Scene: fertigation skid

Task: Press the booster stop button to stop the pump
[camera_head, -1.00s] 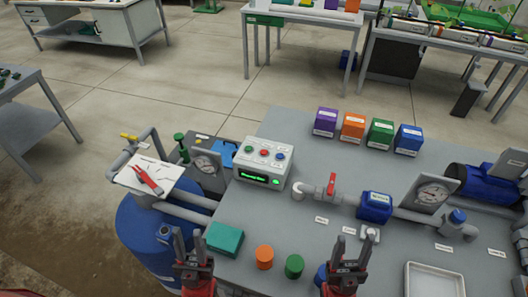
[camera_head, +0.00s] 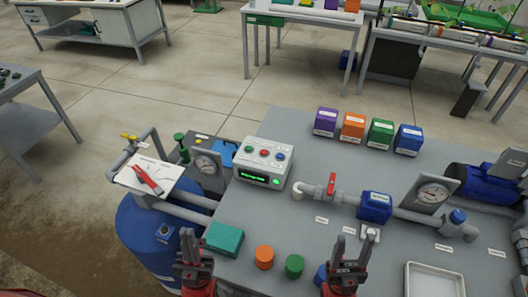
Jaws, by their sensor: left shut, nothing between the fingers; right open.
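A white control box (camera_head: 240,164) stands at the left end of the grey skid table. Its top has a green button (camera_head: 249,148), a red button (camera_head: 264,153) and a blue button (camera_head: 280,156), with labels too small to read. Its front has a dark display (camera_head: 254,177) with green text and a green light (camera_head: 275,182). My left gripper (camera_head: 187,233) is shut and empty, in front of the box and apart from it. My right gripper (camera_head: 352,241) is open and empty, further right at the table's front. Neither touches a button.
A red-handled valve (camera_head: 331,185) and grey pipework lie right of the box. A teal block (camera_head: 224,238), an orange cylinder (camera_head: 264,257) and a green cylinder (camera_head: 294,266) stand between the grippers. Several coloured boxes line the back. A white tray (camera_head: 434,266) is at right.

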